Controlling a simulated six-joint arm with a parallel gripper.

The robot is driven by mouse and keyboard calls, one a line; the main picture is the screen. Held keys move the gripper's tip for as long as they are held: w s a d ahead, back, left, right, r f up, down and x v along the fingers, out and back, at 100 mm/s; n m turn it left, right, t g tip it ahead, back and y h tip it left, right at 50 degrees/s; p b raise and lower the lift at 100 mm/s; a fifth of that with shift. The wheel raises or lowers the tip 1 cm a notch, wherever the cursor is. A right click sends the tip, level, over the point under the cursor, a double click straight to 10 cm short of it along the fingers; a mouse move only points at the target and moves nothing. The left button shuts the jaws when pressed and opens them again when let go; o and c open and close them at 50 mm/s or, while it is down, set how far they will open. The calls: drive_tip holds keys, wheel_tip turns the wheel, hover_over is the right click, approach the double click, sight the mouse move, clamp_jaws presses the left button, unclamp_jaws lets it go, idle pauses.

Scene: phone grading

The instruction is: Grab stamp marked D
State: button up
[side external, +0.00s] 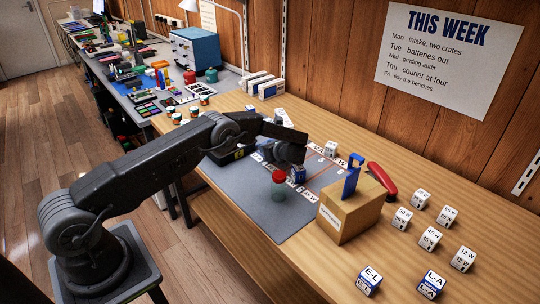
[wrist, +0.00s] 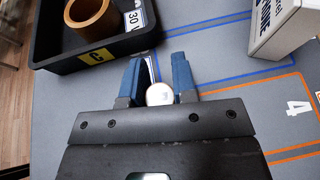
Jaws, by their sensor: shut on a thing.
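My gripper (wrist: 160,88) shows its two blue fingers on either side of a pale, round-topped knob (wrist: 160,94) in the wrist view. The fingers are shut on this piece, which looks like a stamp handle. Its lower part is hidden by the gripper body, and no letter D can be read on it. In the side external view the end of my arm is low over the grey mat (side external: 243,190), and the held piece cannot be made out there.
A white phone box (wrist: 281,25) stands right.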

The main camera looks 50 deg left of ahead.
drive_tip(key=c, duration=0.3)
